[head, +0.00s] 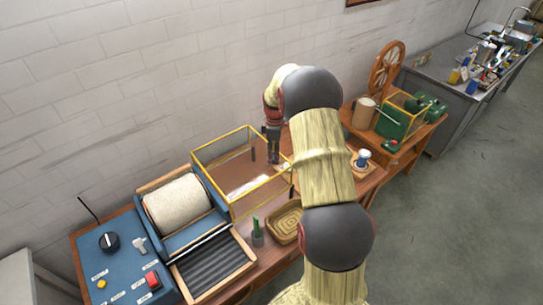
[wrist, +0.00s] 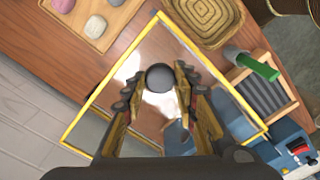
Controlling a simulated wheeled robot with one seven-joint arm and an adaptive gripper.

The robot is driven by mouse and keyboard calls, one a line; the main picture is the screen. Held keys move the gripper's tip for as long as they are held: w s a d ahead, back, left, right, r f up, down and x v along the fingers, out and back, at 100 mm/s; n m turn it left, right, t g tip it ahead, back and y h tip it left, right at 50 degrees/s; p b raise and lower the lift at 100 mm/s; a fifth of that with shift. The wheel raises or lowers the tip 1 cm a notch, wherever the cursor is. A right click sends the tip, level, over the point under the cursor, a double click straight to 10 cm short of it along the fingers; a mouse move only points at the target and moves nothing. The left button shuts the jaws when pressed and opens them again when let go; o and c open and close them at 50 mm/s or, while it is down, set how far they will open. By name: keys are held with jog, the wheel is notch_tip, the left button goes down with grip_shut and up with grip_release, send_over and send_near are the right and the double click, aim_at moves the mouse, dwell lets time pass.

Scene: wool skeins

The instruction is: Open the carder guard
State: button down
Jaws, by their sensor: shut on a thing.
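The carder (head: 118,262) is a blue machine at the left of the bench, with a cream drum (head: 180,207) that shows uncovered. Its guard (head: 213,143) is a clear box-like cover with a yellow frame, standing right of the drum. It also shows in the wrist view (wrist: 212,72), where its frame surrounds my fingers. My gripper (head: 273,157) is at the guard's right part. In the wrist view, my gripper (wrist: 160,82) has its fingers on both sides of a dark round knob (wrist: 160,76) and is shut on it. My arm hides part of the guard's right side.
A woven basket (head: 286,222) and a green-handled tool (head: 257,236) sit in front of the guard. A wooden tray (wrist: 118,28) holds wool pieces. A spinning wheel (head: 387,68) and a green machine (head: 392,122) stand farther right. A white brick wall runs behind the bench.

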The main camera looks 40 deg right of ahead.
jog(key=c, duration=1.4)
grip_release()
jog(key=shift+r, duration=0.1)
notch_tip(320, 180, up, 12)
jog(key=shift+f, duration=0.1)
